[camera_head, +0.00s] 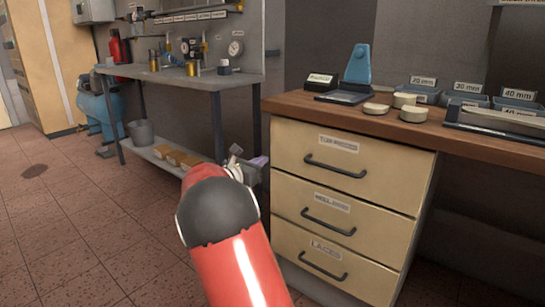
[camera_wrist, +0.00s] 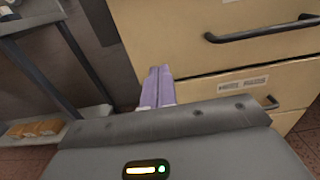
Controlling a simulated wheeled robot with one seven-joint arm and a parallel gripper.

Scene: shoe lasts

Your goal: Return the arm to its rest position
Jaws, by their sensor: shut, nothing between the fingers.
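My arm is red with a dark grey joint and reaches forward from the bottom middle of the head view. My gripper shows in the wrist view as two lilac fingers (camera_wrist: 157,86) side by side and pressed together, with nothing between them. In the head view only a little lilac of my gripper (camera_head: 259,161) shows past the arm, by the left side of the drawer cabinet (camera_head: 346,148). In the wrist view the fingers appear in front of the cabinet's left edge; I cannot tell how far apart they are.
A wooden worktop (camera_head: 290,104) carries a blue stand (camera_head: 358,66), pale round discs (camera_head: 411,113) and labelled bins (camera_head: 423,90). A metal bench (camera_head: 205,82) with a lower shelf of brown blocks (camera_head: 178,158) stands left. Tiled floor at left is clear.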

